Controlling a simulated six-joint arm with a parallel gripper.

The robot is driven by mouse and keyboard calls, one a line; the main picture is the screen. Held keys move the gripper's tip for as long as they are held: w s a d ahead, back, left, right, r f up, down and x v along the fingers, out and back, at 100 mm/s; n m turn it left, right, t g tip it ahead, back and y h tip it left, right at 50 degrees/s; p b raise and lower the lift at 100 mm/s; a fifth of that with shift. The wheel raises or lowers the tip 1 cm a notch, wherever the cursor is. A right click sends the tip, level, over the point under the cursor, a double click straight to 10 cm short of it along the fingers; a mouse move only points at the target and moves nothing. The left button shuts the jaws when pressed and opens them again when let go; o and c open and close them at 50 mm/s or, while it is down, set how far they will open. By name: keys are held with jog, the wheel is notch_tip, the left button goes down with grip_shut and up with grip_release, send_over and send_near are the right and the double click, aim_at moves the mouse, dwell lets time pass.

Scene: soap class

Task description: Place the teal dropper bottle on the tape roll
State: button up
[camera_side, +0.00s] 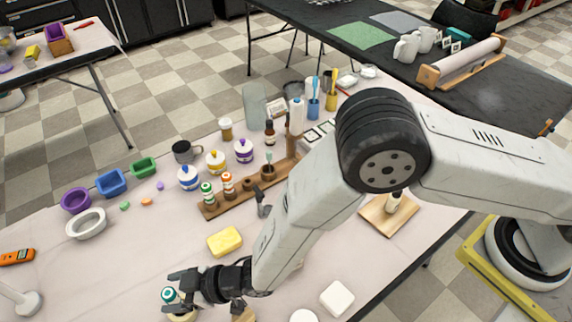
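My gripper (178,291) is low at the bottom of the side view, pointing left. A small bottle with a teal and white top (169,295) is at its fingertips, with one dark finger behind it and one in front. The fingers hide part of the bottle, and I cannot tell whether they press on it. A pale yellowish round thing (182,316) shows just under the bottle and front finger, cut by the frame's bottom edge. It may be the tape roll, but I cannot tell, nor whether the bottle touches it.
A yellow sponge (225,241) lies behind my gripper. A wooden rack (240,194) with small bottles stands further back. A white oval dish (86,224) and coloured bowls are at the left. A white block (337,298) lies to the right. The table left of my gripper is mostly clear.

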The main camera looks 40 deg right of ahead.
jog(key=shift+r, duration=0.2)
jog(key=shift+s+d+r, duration=0.2)
jog(key=shift+s+d, duration=0.05)
jog(key=shift+d, duration=0.15)
jog(key=v, duration=1.1)
dwell(0.5)
jog(key=w+d+r+m+h, duration=0.3)
jog(key=w+d+h, duration=0.1)
jog(key=d, duration=0.6)
jog(key=w+d+r+m+h, duration=0.3)
jog(key=w+d, duration=0.2)
jog(key=d, duration=0.6)
jog(key=s+d+r+m+g+h, duration=0.2)
jog(key=s+d, duration=0.3)
jog(key=d, duration=0.4)
jog(key=s+d+r+m+g+h, duration=0.2)
jog(key=s+d+r+m+g, duration=0.1)
jog(key=d, duration=0.6)
jog(key=shift+s+d, duration=0.2)
jog(key=shift+s, duration=0.7)
